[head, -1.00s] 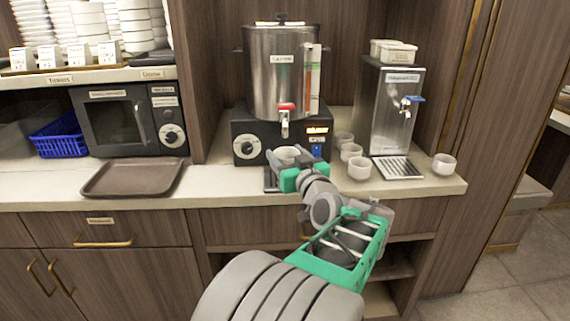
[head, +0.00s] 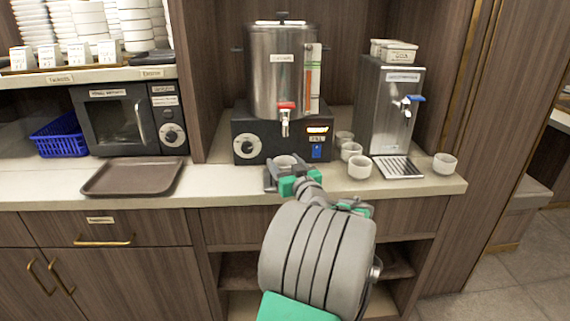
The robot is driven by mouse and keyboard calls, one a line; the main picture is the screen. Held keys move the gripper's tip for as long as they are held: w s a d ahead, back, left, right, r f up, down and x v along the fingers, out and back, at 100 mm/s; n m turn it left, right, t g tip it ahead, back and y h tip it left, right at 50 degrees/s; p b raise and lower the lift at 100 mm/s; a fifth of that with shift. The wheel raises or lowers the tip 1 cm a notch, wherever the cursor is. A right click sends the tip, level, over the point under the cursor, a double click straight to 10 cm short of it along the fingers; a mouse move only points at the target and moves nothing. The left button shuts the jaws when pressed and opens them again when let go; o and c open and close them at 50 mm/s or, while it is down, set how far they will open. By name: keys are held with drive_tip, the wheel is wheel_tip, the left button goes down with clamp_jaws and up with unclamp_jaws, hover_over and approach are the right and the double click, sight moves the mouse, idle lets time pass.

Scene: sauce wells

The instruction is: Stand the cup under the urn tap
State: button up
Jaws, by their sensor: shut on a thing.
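The steel urn (head: 280,75) stands on a black base at the back of the counter. Its tap (head: 285,122), with a red handle, points down at the front. A white cup (head: 284,160) is below the tap, in front of the urn's base, and looks upright. My gripper (head: 287,172) is shut on the cup from the front. The gripper hides the cup's lower part, so I cannot tell whether its bottom touches the surface below.
Several white cups (head: 360,168) stand right of the gripper. A steel dispenser (head: 388,105) with a drip grate (head: 398,168) and a lone cup (head: 444,164) are further right. A brown tray (head: 132,178), microwave (head: 120,120) and blue basket (head: 60,136) are left. Counter between tray and gripper is clear.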

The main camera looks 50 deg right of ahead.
drive_tip(key=shift+f+b, duration=0.25)
drive_tip(key=shift+b, duration=0.05)
drive_tip(key=o, duration=1.4)
drive_tip(key=shift+r, duration=0.1)
